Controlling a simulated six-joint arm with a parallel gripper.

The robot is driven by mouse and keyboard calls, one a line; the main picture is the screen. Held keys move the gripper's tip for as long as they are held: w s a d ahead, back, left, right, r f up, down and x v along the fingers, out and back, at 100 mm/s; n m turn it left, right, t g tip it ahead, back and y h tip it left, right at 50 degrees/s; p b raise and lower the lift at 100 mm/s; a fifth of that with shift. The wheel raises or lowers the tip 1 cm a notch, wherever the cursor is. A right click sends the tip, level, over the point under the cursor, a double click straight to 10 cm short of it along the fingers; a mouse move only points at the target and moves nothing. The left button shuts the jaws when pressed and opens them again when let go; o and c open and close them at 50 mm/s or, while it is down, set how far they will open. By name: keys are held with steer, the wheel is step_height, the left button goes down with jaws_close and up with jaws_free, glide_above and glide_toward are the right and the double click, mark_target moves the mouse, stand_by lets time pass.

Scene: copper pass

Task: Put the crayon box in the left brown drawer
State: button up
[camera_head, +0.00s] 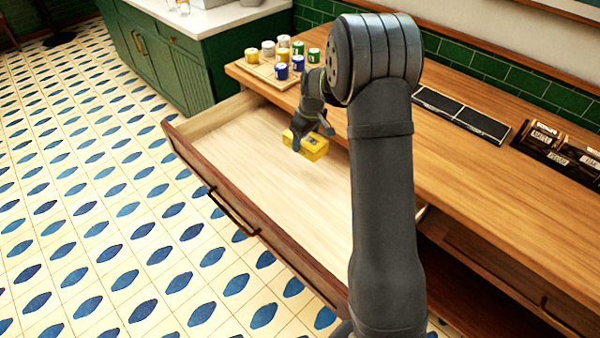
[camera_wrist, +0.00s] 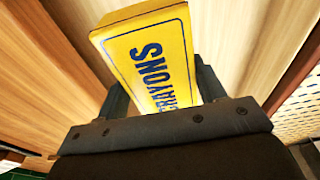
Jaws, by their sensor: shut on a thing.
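The yellow crayon box (camera_head: 312,145) is held over the open left brown drawer (camera_head: 205,128). In the wrist view the crayon box (camera_wrist: 150,55) shows blue lettering and sits between the two fingers. My gripper (camera_head: 308,140) is shut on it; the gripper also shows in the wrist view (camera_wrist: 160,100). The drawer is pulled out and its pale wooden floor looks empty. The box is near the drawer's back side, by the counter edge. I cannot tell exactly how far it is above the drawer floor. My arm hides the drawer's right end.
Several small paint jars (camera_head: 283,55) stand on a wooden tray (camera_head: 262,72) on the wooden counter (camera_head: 450,160) behind the drawer. A black organizer (camera_head: 560,150) lies at the right. A green cabinet (camera_head: 165,60) stands at the back left. The tiled floor in front is clear.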

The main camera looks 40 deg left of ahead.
step_height(320, 180, down, 4)
steer(key=shift+a+f, duration=0.1)
steer(key=shift+f, duration=0.05)
glide_above(272, 173)
steer(key=f, duration=0.7)
steer(key=shift+w+d, duration=0.1)
steer(key=shift+d, duration=0.15)
steer(key=shift+a+f, duration=0.1)
steer(key=shift+f, duration=1.85)
steer(key=shift+f, duration=0.2)
steer(key=o, duration=1.1)
steer(key=shift+c, duration=0.2)
steer(key=shift+r, duration=0.1)
step_height(272, 173, up, 12)
steer(key=d, duration=0.2)
